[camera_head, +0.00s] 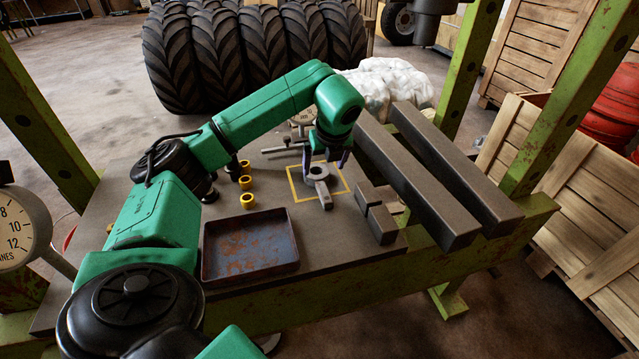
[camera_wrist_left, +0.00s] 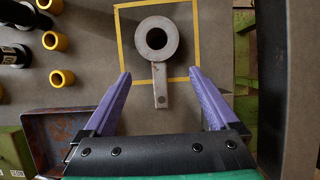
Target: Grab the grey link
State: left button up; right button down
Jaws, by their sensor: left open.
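My right gripper does not show.
A rusty tray (camera_head: 250,247) sits at the bench's front. Several yellow rings (camera_head: 247,201) stand left of the link. Dark blocks (camera_head: 382,225) and two long beams (camera_head: 425,190) lie to the right.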

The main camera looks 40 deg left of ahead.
aim_at(319, 181)
pick_arm(q)
jog(key=x, duration=0.7)
jog(key=shift+s+f, duration=0.2)
jog(key=shift+d+r, duration=0.1)
grip_shut()
jog(key=shift+r, duration=0.1)
dwell(0.8)
